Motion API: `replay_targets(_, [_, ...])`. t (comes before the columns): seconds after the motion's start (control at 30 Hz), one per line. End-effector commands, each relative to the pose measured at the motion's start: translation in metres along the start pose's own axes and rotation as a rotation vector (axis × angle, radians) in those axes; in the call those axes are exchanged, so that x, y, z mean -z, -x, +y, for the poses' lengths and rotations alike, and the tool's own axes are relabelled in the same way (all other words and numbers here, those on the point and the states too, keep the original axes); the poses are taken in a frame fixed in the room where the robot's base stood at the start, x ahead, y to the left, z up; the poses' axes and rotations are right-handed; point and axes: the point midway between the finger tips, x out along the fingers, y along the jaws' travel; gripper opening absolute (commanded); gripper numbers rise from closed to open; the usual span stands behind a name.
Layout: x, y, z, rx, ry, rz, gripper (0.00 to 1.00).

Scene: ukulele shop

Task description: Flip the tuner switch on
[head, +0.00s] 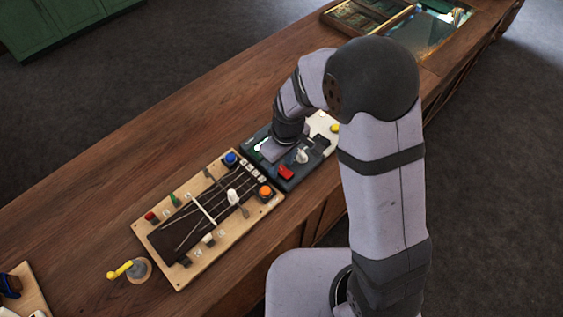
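A dark grey box (291,183), which looks like the tuner, sits on the wooden counter. A red rocker-like switch (286,172) is on its near side, with a white knob (302,156) beside it. I cannot tell whether the switch is on or off. My gripper (270,151) is over the far left part of the box, left of and beyond the red switch. Its fingertips are not clear, and I cannot tell whether it touches the box or is open or shut. My wrist hides part of the box's far side.
A wooden board (180,280) with strings, pegs, a blue button (230,159) and an orange button (265,192) lies left of the box. A yellow-handled lever (121,270) stands at lower left. A pale panel (318,124) lies behind the box. The counter (130,165) is clear at far left.

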Motion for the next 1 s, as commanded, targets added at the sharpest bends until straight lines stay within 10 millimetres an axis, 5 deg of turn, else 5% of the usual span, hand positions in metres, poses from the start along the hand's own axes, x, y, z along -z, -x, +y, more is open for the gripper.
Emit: replay_targets(1.0, [0.0,0.073,0.0,0.0,0.0,0.0,0.39])
